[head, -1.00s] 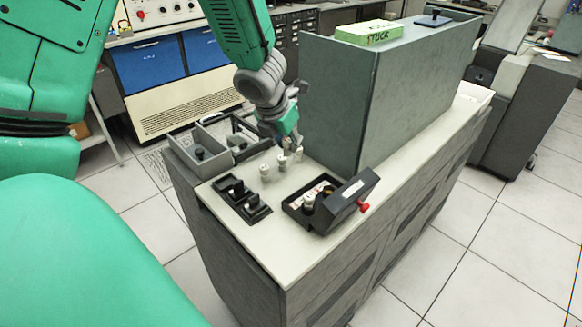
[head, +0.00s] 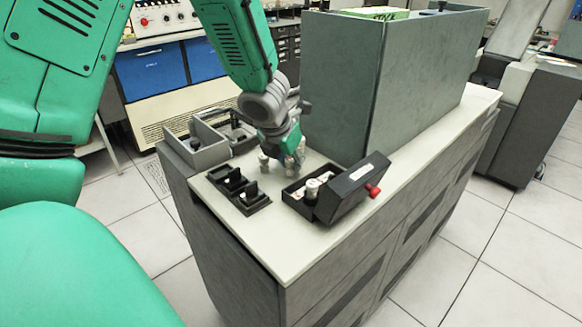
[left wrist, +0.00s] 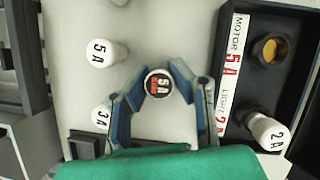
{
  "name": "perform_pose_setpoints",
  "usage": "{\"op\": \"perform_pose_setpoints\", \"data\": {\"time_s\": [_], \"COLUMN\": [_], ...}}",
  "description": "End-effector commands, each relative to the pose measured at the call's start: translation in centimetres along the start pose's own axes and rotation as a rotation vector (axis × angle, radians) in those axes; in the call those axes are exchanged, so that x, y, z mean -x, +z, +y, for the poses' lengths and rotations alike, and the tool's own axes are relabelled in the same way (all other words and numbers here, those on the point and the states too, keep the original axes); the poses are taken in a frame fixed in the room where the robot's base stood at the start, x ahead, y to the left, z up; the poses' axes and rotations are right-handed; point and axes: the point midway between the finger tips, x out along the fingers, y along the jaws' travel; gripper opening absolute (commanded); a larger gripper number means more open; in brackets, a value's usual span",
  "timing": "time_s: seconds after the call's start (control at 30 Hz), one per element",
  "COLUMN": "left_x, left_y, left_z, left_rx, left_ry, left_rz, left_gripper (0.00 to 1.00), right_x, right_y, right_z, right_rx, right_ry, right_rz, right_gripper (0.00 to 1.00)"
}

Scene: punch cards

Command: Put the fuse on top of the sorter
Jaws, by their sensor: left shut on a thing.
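My left gripper (head: 284,158) is low over the light worktop and shut on a fuse. My right gripper is not in view.
A black fuse box (head: 345,187) with a red knob (head: 373,190) is open right of the gripper. It holds a 2A fuse (left wrist: 267,132) and an empty amber socket (left wrist: 270,50). Black switches (head: 238,188) lie left. A green-yellow block (head: 375,13) lies on the cabinet's top.

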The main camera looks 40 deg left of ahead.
Motion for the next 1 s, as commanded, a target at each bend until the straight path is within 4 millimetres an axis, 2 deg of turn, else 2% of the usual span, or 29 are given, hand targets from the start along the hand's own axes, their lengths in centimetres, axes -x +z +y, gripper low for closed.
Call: {"op": "perform_pose_setpoints", "data": {"time_s": [0.23,0.27,0.3,0.6,0.73,0.87,1.0], "left_x": [-0.4,-0.3,-0.3,-0.2,0.4,2.8,6.2], "left_y": [-0.2,-0.2,-0.1,-0.1,0.1,0.3,0.3], "left_z": [-0.1,0.0,0.0,0.0,0.0,0.0,0.0], "left_rx": [0.0,0.0,0.001,0.001,0.001,0.0,0.0], "left_ry": [0.0,0.0,0.0,-0.001,-0.001,0.0,0.0], "left_rz": [0.0,0.0,0.0,0.0,0.0,-0.002,-0.002], "left_gripper": [0.0,0.25,0.39,0.39,0.39,0.39,0.39], "right_x": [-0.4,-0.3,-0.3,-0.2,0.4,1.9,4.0], "right_y": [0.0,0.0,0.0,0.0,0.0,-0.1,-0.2], "right_z": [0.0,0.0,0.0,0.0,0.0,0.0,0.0], "right_rx": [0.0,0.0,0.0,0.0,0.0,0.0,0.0], "right_ry": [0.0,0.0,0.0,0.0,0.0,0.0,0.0], "right_rz": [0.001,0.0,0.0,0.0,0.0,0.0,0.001], "right_gripper": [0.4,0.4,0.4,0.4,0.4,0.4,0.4]}}
